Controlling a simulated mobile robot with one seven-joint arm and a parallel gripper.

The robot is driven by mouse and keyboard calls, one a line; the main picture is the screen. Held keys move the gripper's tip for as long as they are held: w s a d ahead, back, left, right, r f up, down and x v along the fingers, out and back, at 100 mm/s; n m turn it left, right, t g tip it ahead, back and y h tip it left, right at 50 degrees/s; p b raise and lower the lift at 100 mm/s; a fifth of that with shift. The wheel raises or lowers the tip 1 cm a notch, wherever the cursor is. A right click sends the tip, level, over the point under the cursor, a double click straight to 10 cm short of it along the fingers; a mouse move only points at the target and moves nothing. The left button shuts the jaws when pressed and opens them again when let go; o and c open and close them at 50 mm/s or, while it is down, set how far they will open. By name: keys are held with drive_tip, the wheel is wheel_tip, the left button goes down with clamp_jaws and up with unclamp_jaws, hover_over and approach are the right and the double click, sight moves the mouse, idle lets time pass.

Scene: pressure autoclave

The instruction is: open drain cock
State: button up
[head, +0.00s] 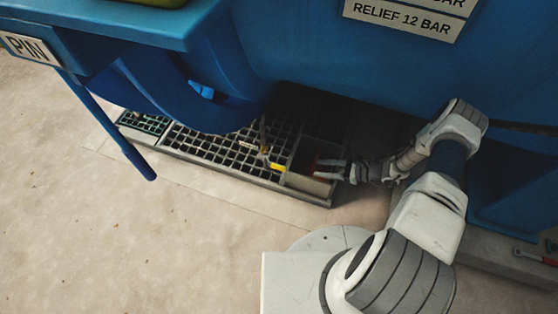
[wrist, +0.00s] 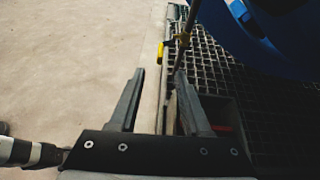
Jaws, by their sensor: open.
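The drain cock hangs on a thin pipe under the blue vessel. Its yellow handle (head: 277,167) shows above the floor grating in the head view, and its brass body (head: 264,151) is just left of it. In the wrist view the yellow handle (wrist: 160,53) hangs at the left of the brass body (wrist: 183,38), ahead of the fingers. My gripper (head: 317,169) is to the right of the cock, low down under the vessel. In the wrist view my gripper (wrist: 159,72) is open and empty, its fingers short of the handle and apart from it.
A floor grating (head: 215,148) with a raised metal rim lies below the cock. An open pit with something red in it is near my gripper. The blue vessel (head: 300,50) overhangs closely. A blue bar (head: 115,135) slants down at the left. The left floor is clear.

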sight(280, 167)
drive_tip(key=shift+m, duration=0.3)
drive_tip(key=b+x, duration=0.1)
drive_tip(key=x, duration=0.5)
drive_tip(key=b+x, duration=0.2)
drive_tip(key=x, duration=0.4)
drive_tip(key=f+b+x, duration=0.1)
drive_tip(key=x, duration=0.5)
drive_tip(key=shift+f, duration=0.15)
clamp_jaws()
drive_tip(key=shift+s+d, duration=0.1)
idle(0.4)
